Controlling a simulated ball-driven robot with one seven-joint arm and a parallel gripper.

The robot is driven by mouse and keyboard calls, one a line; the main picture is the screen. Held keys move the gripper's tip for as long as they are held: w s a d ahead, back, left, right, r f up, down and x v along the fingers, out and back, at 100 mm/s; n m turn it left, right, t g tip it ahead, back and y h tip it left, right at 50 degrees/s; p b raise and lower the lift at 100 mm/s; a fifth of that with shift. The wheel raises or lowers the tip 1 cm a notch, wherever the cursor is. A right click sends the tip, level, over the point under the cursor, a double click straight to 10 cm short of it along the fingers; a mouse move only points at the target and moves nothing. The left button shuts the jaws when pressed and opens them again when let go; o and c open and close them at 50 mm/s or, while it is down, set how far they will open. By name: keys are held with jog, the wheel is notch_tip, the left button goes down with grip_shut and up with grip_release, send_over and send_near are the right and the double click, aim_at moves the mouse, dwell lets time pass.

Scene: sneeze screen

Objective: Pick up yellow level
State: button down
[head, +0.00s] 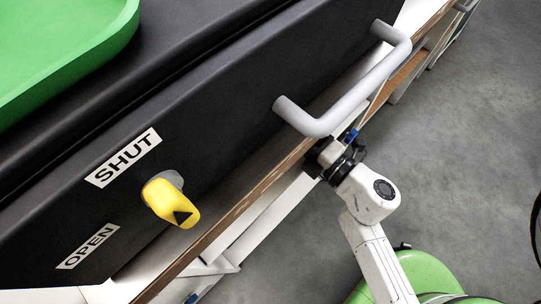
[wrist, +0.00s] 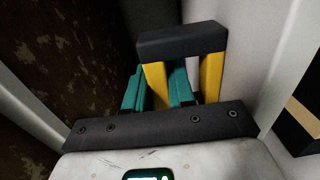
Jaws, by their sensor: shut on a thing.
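In the wrist view my gripper (wrist: 157,90) has two teal fingers shut on one yellow side of the level. The yellow level (wrist: 211,75) shows as two yellow rails joined by a black end piece (wrist: 180,41). One rail is between the fingers, the other to the right of them. In the head view my gripper (head: 347,142) is just below the grey handle, beside the white and wood-edged counter. The level cannot be made out in the head view. Whether it touches the surface behind is unclear.
A black panel (head: 215,145) carries a grey handle (head: 335,117) close above my gripper. A yellow knob (head: 168,202) sits between SHUT and OPEN labels. A green tray (head: 65,62) is at upper left. A pale wall (wrist: 275,75) flanks the level.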

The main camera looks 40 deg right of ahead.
jog(key=shift+r, duration=0.1)
jog(key=shift+r+p, duration=0.95)
jog(key=shift+p, duration=0.1)
jog(key=shift+s+f, duration=0.1)
jog(key=shift+s, duration=0.55)
jog(key=s+b, duration=0.3)
jog(key=s, duration=0.9)
jog(key=shift+s, duration=0.35)
dwell(0.4)
